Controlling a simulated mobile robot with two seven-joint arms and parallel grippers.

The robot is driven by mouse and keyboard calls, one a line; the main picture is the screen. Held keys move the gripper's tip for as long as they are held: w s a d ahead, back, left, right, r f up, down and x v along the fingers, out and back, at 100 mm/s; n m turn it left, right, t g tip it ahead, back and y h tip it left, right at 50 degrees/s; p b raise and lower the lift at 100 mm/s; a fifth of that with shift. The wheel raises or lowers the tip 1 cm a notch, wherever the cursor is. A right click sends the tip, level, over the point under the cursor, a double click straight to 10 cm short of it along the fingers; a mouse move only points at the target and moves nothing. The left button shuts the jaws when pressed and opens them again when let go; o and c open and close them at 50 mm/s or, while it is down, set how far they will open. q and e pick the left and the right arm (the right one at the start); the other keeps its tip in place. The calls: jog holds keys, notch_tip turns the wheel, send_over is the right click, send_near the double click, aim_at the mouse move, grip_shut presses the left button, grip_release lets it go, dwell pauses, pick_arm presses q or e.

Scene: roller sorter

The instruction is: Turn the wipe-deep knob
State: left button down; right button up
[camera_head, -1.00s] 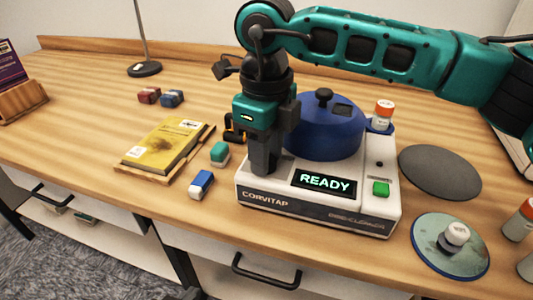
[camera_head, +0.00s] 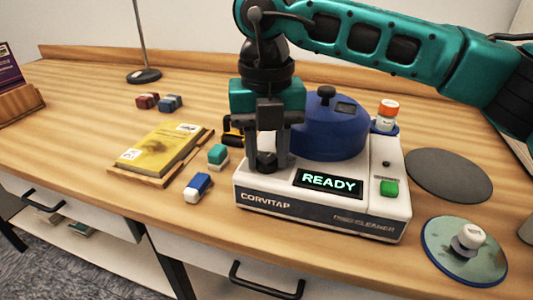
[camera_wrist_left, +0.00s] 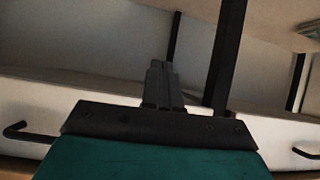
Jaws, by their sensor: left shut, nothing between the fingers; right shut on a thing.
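The white disc-cleaner machine (camera_head: 350,216) stands on the table with a blue domed lid (camera_head: 334,132). Its display (camera_head: 328,182) reads READY in green. A small black knob (camera_head: 266,161) sits on the left of its top. My right gripper (camera_head: 267,163) points straight down over it, one finger on each side, and is shut on the knob. Part of the knob is hidden by the fingers, and I see no label on it. My left gripper (camera_wrist_left: 160,85) shows only in the left wrist view, shut and empty, in front of the drawers.
A green button (camera_head: 389,188) and an orange-capped bottle (camera_head: 387,115) are at the machine's right. A disc with a white-capped piece (camera_head: 436,261) and a dark round mat (camera_head: 447,176) lie further right. A yellow book (camera_head: 160,149) and small blocks (camera_head: 198,187) lie left.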

aim_at(267, 157)
jog(key=m+b, duration=0.1)
jog(key=m, duration=0.3)
jog(key=shift+m, duration=0.3)
dwell(0.3)
jog(key=o, duration=1)
jog(key=shift+o, duration=0.2)
notch_tip(267, 157, up, 13)
jog(key=p, duration=0.2)
